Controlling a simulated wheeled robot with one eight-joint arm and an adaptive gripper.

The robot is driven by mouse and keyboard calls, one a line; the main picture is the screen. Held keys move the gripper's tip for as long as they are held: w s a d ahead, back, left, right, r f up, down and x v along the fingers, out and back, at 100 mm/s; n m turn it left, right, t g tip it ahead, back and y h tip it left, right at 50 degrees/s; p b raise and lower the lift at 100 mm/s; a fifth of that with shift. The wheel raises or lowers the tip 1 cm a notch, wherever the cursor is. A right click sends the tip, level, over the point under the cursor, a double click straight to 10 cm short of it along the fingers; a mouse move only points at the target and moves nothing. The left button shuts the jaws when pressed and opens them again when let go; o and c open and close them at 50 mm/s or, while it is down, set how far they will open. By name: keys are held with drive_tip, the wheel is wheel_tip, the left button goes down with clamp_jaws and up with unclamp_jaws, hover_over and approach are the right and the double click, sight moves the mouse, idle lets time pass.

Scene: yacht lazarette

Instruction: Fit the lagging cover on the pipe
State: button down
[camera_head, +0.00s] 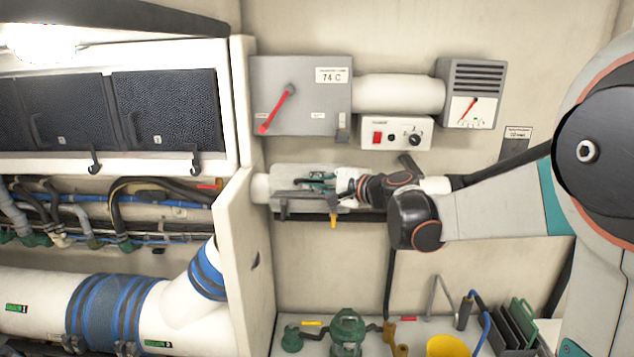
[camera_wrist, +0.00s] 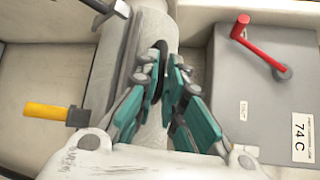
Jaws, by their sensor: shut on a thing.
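The pale lagging cover (camera_head: 292,174) lies along the short white pipe (camera_head: 261,188) on the back wall, below the grey 74 C box. It also shows in the wrist view (camera_wrist: 126,62), lengthwise beside and around the pipe; how far it wraps behind is hidden. My gripper (camera_head: 318,181) reaches in from the right at the pipe. Its teal fingers (camera_wrist: 166,80) are close together near the middle of the wrist view, shut on the cover's edge; the exact grip point is partly hidden by the fingers.
The grey box (camera_head: 300,85) with a red lever is just above. A yellow-handled valve (camera_head: 334,221) hangs below the pipe. A white upright panel (camera_head: 240,250) stands close left. The bench below holds a green lantern-like fitting (camera_head: 347,330) and a yellow bowl (camera_head: 447,346).

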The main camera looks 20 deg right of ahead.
drive_tip(key=shift+s+f+b, duration=0.1)
drive_tip(key=shift+f+b, duration=0.45)
drive_tip(key=shift+f, duration=0.2)
drive_tip(key=c, duration=1.6)
unclamp_jaws()
drive_tip(key=v, duration=1.2)
